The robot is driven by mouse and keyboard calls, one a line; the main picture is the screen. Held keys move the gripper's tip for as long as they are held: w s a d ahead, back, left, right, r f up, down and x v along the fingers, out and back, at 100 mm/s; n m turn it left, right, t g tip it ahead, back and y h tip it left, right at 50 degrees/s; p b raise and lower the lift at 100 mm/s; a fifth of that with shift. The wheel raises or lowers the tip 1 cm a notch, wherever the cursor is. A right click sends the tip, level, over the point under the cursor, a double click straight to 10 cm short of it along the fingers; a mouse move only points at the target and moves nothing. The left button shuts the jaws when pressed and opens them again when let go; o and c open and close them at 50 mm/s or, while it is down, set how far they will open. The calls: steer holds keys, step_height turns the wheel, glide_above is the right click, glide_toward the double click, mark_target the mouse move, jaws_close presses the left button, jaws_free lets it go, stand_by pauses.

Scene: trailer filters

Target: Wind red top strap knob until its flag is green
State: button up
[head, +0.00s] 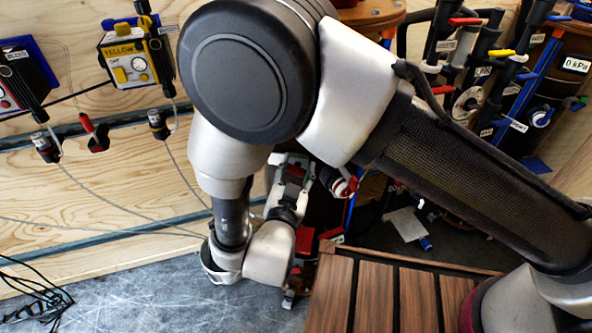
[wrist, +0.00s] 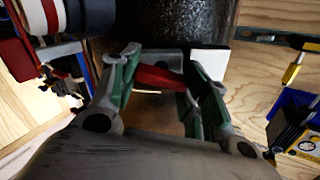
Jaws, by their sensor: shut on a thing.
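In the wrist view a red bar-shaped knob (wrist: 158,78) sits between the two fingers of my gripper (wrist: 160,82), in front of a dark, rounded body (wrist: 175,25). My gripper is shut on the red knob. I take it for the red top strap knob; no label on it can be read.
A yellow box (head: 132,62) with a dial hangs on the plywood wall (head: 110,185) at left. Pipes and valves crowd the right, by a "0 kPa" label (head: 575,65). A slatted wooden deck (head: 385,300) lies below. Black cables (head: 35,295) lie on the grey floor at lower left.

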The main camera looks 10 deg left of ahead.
steer(key=shift+n, duration=0.4)
steer(key=shift+a+n, duration=0.1)
steer(key=shift+n, duration=2.4)
steer(key=o, duration=1)
steer(key=s, duration=1.2)
